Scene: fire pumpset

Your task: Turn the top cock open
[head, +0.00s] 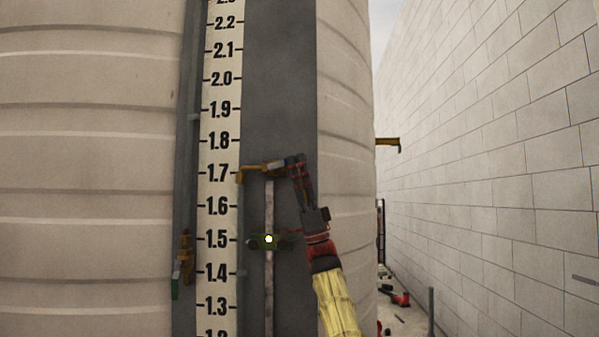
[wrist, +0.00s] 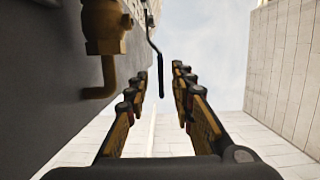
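The top cock (head: 258,171) is a brass fitting on the dark panel near the 1.7 mark, at the top of a thin vertical tube (head: 269,208). In the wrist view the brass body (wrist: 103,30) is at the upper left. Its thin black lever (wrist: 158,62) slants down from the top, and its end lies in the gap between my fingers. My gripper (wrist: 161,76) is open, with one finger on each side of the lever end; I cannot tell whether either touches it. In the head view my gripper (head: 298,163) reaches up to the cock's right side and partly covers it.
A tank with a height scale (head: 220,140) fills the left. A brass fitting with a green end (head: 184,262) hangs left of the scale. A yellow pipe (head: 388,143) sticks out at the tank's right edge. A block wall (head: 500,140) stands right, beyond a gap.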

